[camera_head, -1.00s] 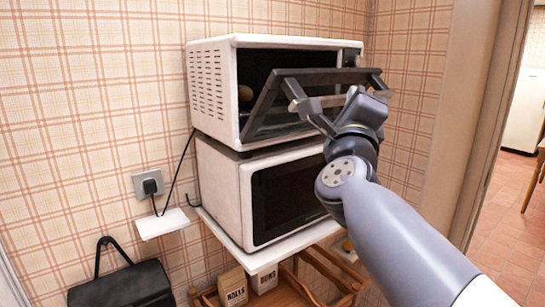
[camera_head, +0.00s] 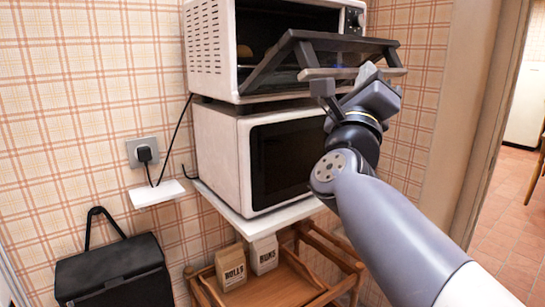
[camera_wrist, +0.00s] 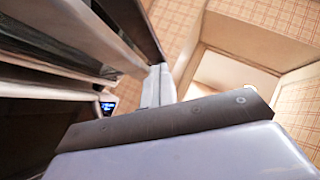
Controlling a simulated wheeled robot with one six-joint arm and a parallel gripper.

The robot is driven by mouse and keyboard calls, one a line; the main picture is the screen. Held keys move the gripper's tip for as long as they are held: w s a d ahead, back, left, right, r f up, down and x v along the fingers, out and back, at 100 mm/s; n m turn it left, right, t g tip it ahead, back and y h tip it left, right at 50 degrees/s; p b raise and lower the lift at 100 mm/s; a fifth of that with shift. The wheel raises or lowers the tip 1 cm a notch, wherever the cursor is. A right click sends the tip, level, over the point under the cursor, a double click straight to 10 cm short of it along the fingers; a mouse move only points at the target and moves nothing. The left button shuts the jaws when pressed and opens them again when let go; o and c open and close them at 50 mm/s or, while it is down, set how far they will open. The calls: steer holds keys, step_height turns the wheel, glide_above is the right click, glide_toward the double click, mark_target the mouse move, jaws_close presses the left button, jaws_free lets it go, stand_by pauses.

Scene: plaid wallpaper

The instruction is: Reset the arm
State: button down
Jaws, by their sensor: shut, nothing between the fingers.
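My gripper (camera_head: 343,92) is shut and empty, just in front of the upper oven's door (camera_head: 318,58). The dark door is tilted partly open, with a pale bar handle (camera_head: 350,73) along its outer edge. The gripper overlaps the handle in the head view, and I cannot tell whether they touch. My arm reaches up from the lower right. In the wrist view, the pale fingers (camera_wrist: 157,86) are beside the door parts at the left. The white upper oven (camera_head: 209,45) has a dark, partly hidden interior.
A white microwave (camera_head: 217,155) stands below the oven on a white shelf (camera_head: 247,226). A wooden rack (camera_head: 283,288) with paper bags is beneath. A black bag (camera_head: 113,276) hangs at left. An open doorway is at right.

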steer(key=shift+w+a+f+m+h+b, duration=0.15)
steer(key=shift+f+m+h+b, duration=0.65)
steer(key=shift+f, duration=0.55)
